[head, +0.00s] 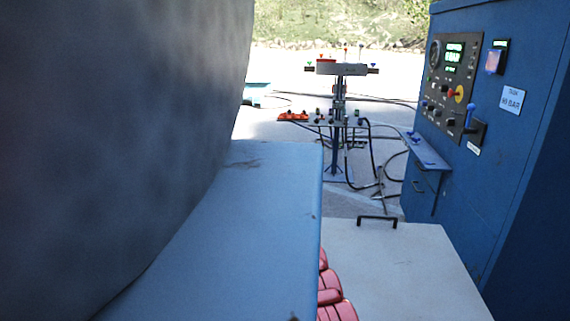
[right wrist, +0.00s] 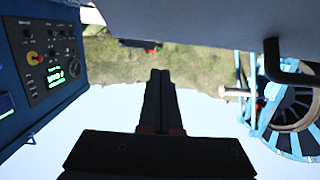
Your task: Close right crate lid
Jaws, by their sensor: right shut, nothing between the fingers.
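A pale grey crate lid (head: 400,275) with a black bar handle (head: 377,219) shows at the bottom of the head view. Red rounded items (head: 334,297) show along its left side; the rest of the crate is out of frame, so I cannot tell how far the lid is open. In the right wrist view, a grey panel (right wrist: 210,20) with a black handle (right wrist: 285,68), likely this lid, fills the top. My right gripper (right wrist: 160,74) is shut and empty, its tips just below the panel's edge in the picture; contact is unclear. My left gripper is not in view.
A large dark grey surface (head: 110,110) and a light blue ledge (head: 230,240) block the left of the head view. A blue control cabinet (head: 480,190) stands right. A hose stand (head: 340,110) and cables are behind. A blue reel (right wrist: 290,115) shows in the wrist view.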

